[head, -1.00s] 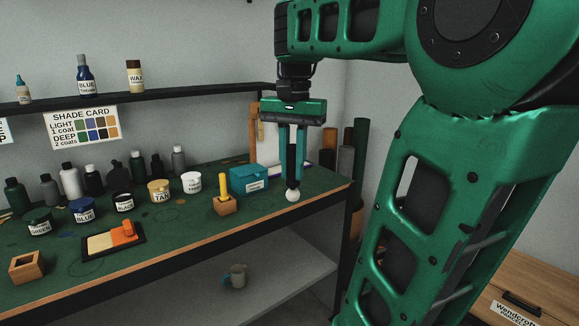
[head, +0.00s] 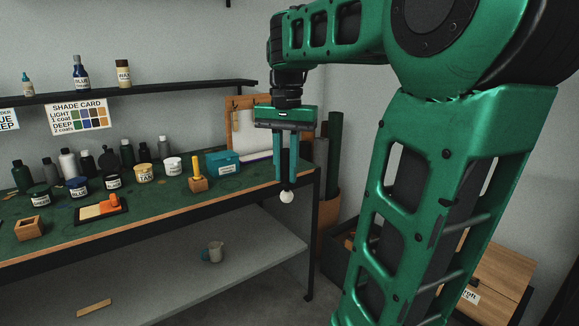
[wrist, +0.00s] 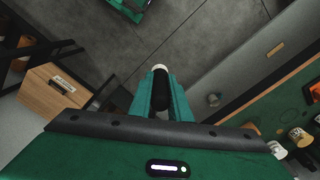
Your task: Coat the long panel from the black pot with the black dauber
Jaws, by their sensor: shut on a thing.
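My gripper (head: 286,183) is shut on the black dauber (wrist: 161,92), which hangs down between the fingers with its pale round tip (head: 287,196) lowest. In the head view the tip appears in front of the bench's right end, clear of the pots. A black tray (head: 87,217) on the bench holds a cream and orange piece. I cannot tell whether that piece is the long panel.
A yellow-handled dauber (head: 197,170) stands in a wooden block; another wooden block (head: 30,228) looks empty. A teal box (head: 222,162) sits near the bench's right end. A wooden cabinet (head: 490,270) stands at right. Grey floor is open in the wrist view.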

